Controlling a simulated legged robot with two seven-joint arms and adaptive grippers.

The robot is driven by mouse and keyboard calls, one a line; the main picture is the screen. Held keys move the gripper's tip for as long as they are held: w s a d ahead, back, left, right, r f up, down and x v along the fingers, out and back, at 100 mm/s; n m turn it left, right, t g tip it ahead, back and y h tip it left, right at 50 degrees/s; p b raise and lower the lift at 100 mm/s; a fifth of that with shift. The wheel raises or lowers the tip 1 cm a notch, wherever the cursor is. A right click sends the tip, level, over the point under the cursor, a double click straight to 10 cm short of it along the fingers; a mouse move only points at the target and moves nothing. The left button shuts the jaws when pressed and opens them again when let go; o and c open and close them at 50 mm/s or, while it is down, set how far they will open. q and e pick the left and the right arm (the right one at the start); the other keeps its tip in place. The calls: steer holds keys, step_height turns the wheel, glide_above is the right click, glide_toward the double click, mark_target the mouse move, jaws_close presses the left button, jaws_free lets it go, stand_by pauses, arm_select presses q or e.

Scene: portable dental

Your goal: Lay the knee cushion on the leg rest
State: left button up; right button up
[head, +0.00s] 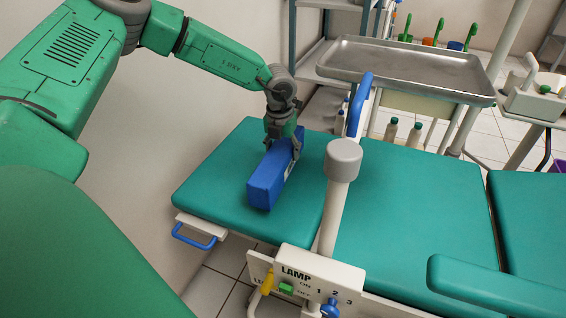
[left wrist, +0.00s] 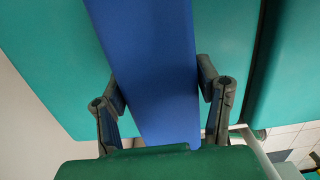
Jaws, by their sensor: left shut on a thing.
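The knee cushion (head: 266,181) is a blue block. It is at the teal leg rest (head: 215,190), the separate pad at the left end of the chair. My left gripper (head: 283,146) is shut on the cushion from above, near its far end. In the left wrist view the cushion (left wrist: 155,70) runs between the two fingers (left wrist: 163,98), with the teal pad behind it. The cushion looks low over the pad; I cannot tell whether its underside touches. My right gripper is not in view.
A grey-capped post (head: 343,160) stands right of the cushion, by the lamp control box (head: 305,280). A blue handle (head: 358,105) rises behind it. A metal tray (head: 405,68) is at the back. The seat pad (head: 410,215) is bare.

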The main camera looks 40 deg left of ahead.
arm_select(q)
steer(key=f, duration=0.1)
steer(key=f+b, duration=0.1)
steer(key=f, duration=0.1)
steer(key=shift+a, duration=0.35)
steer(key=shift+f, duration=0.25)
steer(key=shift+c, duration=0.6)
steer(key=shift+d+r, duration=0.2)
steer(key=shift+d+f, duration=0.1)
steer(key=shift+d, duration=0.05)
steer(key=o, duration=1.4)
steer(key=shift+o, duration=0.2)
steer(key=shift+a, duration=0.25)
steer(key=r+p, duration=0.1)
steer(key=r, duration=0.3)
steer(key=r+p, duration=0.1)
steer(key=r, duration=0.3)
steer(key=s+r+p, duration=0.1)
steer(key=r+p, duration=0.1)
steer(key=r, duration=0.2)
steer(key=shift+s+d+r, duration=0.1)
steer(key=shift+d, duration=0.05)
